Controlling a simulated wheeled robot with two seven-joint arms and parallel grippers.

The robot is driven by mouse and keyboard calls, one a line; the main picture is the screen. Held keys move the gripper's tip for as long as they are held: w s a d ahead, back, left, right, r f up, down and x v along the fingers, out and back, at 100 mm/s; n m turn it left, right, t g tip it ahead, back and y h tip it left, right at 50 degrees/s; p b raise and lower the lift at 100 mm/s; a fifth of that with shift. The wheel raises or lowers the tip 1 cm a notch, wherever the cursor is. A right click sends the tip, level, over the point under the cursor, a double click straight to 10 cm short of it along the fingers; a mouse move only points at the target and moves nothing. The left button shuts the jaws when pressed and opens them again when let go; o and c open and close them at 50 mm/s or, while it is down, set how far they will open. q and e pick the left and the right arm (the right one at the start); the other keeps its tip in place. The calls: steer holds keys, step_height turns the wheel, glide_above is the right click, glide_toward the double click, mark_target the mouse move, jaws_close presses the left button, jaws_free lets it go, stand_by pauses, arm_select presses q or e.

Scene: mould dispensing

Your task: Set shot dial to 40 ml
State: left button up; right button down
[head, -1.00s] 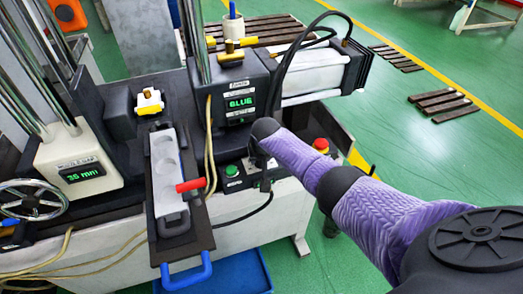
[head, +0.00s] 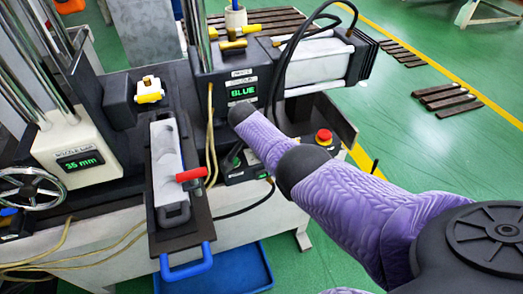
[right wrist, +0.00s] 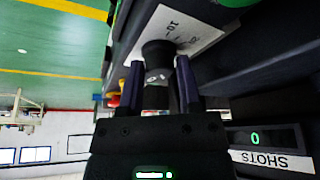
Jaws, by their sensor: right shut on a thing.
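In the right wrist view my right gripper (right wrist: 157,68) is shut on the round black shot dial (right wrist: 158,50), one finger on each side. The dial stands in front of a white scale plate (right wrist: 186,27) with black marks; a 10 shows, upside down, and the other figures are hard to read. The dial's pointer is not clear. In the head view my right arm reaches in from the right to the machine, and its forearm hides the dial and gripper. My left gripper is not in view.
A display (right wrist: 255,138) above a SHOTS label reads 0. In the head view, displays read BLUE (head: 243,93) and 35 mm (head: 80,161). A red stop button (head: 323,137), dark cables and a red-handled mould slide (head: 169,150) are close to my arm.

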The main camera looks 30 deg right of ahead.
steer(key=shift+f+m, duration=0.1)
steer(key=shift+m, duration=0.3)
stand_by(0.3)
steer(key=shift+c, duration=1.4)
jaws_free()
steer(key=p+v, duration=0.7)
steer(key=v, duration=0.3)
steer(key=shift+w, duration=0.2)
